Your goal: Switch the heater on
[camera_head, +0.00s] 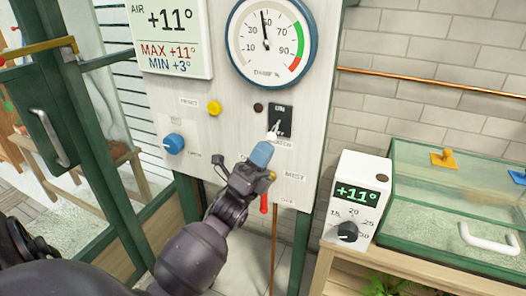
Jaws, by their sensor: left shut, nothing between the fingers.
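A black switch plate (286,118) with "ON" at its top is on the pale wall panel (225,125), with a partly hidden "HEATER" label below it. Its small pale toggle lever (273,130) sits at the lower part of the plate. A small dark round lamp (258,107) is left of the plate and looks unlit. My left gripper (262,154) is shut and empty, its blue tip just below the lever. I cannot tell whether tip and lever touch. My right gripper is not in view.
Around the switch are a yellow button (214,107), a blue knob (174,143), a dial gauge (266,43) and a red handle (264,204). A white thermostat box (354,200) reading +11° and a glass-lidded case (455,190) stand right. A green door frame (85,150) is left.

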